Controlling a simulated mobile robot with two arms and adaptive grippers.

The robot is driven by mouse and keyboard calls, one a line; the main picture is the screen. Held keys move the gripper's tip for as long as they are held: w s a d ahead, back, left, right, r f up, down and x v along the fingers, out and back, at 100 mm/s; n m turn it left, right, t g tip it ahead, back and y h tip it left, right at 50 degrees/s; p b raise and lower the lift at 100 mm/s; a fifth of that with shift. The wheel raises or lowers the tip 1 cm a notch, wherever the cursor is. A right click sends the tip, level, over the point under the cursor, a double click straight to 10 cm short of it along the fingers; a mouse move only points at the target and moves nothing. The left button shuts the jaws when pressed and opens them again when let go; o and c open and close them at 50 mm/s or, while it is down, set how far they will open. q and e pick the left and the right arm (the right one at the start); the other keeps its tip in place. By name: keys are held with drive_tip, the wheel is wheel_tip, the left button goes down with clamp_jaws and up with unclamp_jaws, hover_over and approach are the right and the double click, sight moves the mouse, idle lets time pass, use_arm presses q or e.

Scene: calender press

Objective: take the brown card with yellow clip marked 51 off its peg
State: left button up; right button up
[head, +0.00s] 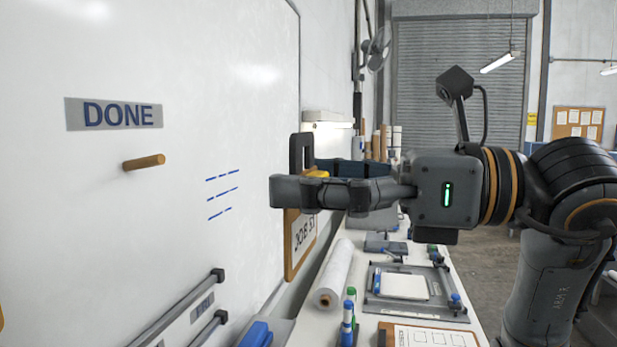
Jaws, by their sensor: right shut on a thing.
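The brown card (300,243) hangs beside the right edge of the whiteboard, seen at a steep angle, with a white sheet whose print reads roughly JOB 51. Its yellow clip (317,173) shows between the fingers of my right gripper (293,172), which is shut on it. The card hangs down below the fingers. Any peg behind the clip is hidden by the gripper, so I cannot tell whether the card is still on one. My left gripper is not in view.
A bare wooden peg (145,162) sticks out of the whiteboard (220,110) under a DONE label (114,114). Dark rails (178,307) stick out lower down. A bench below holds a white roll (333,275), markers (348,318) and a clipboard (432,337).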

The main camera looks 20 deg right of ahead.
drive_tip(key=shift+r+b+v, duration=0.2)
drive_tip(key=shift+v, duration=0.95)
drive_tip(key=shift+r+b+v, duration=0.15)
drive_tip(key=shift+r+v, duration=0.05)
drive_tip(key=shift+v, duration=0.95)
drive_tip(key=b+v, duration=0.2)
drive_tip(key=v, duration=0.4)
